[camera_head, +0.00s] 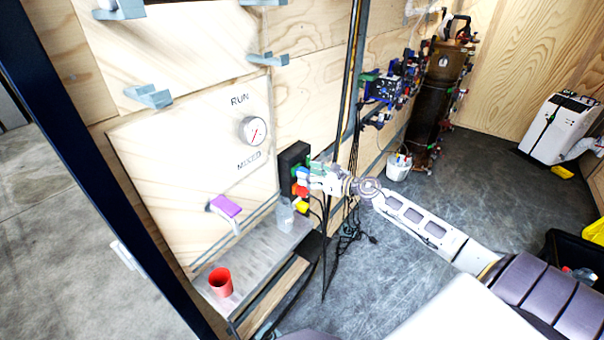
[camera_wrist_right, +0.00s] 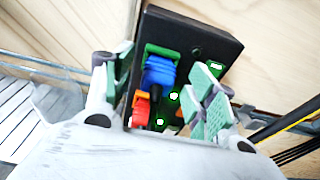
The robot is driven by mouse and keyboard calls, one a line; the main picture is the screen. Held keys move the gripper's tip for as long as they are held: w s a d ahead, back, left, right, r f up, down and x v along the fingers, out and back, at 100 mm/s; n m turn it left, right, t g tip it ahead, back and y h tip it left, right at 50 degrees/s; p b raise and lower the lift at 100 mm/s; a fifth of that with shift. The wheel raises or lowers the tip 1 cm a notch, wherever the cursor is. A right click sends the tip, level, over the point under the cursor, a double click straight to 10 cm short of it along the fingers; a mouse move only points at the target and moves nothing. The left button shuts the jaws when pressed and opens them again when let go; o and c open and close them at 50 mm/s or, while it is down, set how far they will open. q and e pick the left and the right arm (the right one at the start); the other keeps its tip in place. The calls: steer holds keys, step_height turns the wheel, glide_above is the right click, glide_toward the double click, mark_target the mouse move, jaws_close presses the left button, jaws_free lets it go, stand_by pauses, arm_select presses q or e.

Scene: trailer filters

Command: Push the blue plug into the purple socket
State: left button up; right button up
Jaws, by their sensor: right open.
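The blue plug (camera_wrist_right: 158,72) sits at the black panel (camera_wrist_right: 205,40) on the wall, against a green frame. It also shows in the head view (camera_head: 302,174), on the panel's front (camera_head: 292,157). My right gripper (camera_head: 318,177) is in front of the panel. In the wrist view its green-padded fingers (camera_wrist_right: 162,92) are open, one on each side of the blue plug, with nothing clearly held. I cannot make out a purple socket on the panel; part of the panel is hidden by my gripper. My left gripper is not in view.
An orange-red part (camera_wrist_right: 140,108) is just below the blue plug, and a yellow one (camera_head: 301,207) lower down. A clear cup (camera_head: 285,214) and a red cup (camera_head: 221,282) stand on the metal shelf (camera_head: 254,254). A purple piece (camera_head: 226,206) juts from the wall. Cables hang near the panel.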

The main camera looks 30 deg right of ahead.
steer(key=shift+x, duration=0.85)
steer(key=c, duration=1.1)
